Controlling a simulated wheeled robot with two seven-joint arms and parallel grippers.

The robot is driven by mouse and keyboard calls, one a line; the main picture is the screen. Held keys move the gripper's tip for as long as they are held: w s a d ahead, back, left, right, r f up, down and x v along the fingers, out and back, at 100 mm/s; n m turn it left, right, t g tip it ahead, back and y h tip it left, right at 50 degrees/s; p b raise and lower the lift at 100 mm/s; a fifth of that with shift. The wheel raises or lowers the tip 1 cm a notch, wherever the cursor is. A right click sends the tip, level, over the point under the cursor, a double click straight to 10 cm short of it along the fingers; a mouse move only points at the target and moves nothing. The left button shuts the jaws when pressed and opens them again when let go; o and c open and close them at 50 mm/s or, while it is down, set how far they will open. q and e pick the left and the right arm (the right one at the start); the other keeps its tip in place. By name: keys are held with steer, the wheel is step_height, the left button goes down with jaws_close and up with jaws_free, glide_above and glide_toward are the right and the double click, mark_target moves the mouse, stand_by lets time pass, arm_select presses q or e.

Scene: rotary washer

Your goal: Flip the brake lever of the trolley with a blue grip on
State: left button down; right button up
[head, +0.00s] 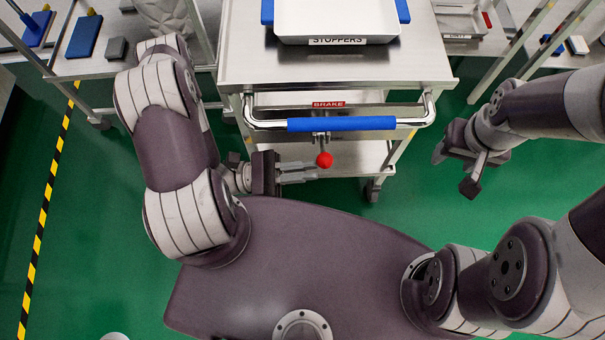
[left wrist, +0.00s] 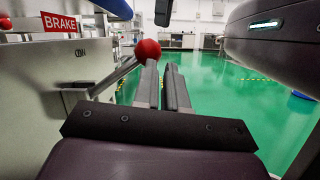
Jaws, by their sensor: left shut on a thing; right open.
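The trolley (head: 335,75) with the blue grip (head: 342,124) stands in front of me, a red BRAKE label (head: 328,104) above the grip. Its brake lever ends in a red ball (head: 324,160) below the grip; the ball also shows in the left wrist view (left wrist: 147,50), at the fingertips. The lever's thin arm (left wrist: 112,78) runs up from its mount to the ball. My left gripper (head: 316,170) is shut on the lever near the ball; the exact contact is hard to see. My right gripper (head: 455,170) is open and empty, well to the right of the trolley.
A white tray (head: 337,22) labelled STOPPERS, with blue handles, stands on the trolley top. Side tables (head: 85,65) flank the trolley at left and right. A yellow-black floor stripe (head: 44,215) runs along the left. Green floor is clear right of the trolley.

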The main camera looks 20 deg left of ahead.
arm_select(q)
steer(key=shift+s+r, duration=0.2)
stand_by(0.4)
steer(key=v, duration=1.2)
steer(key=shift+a+f, duration=0.3)
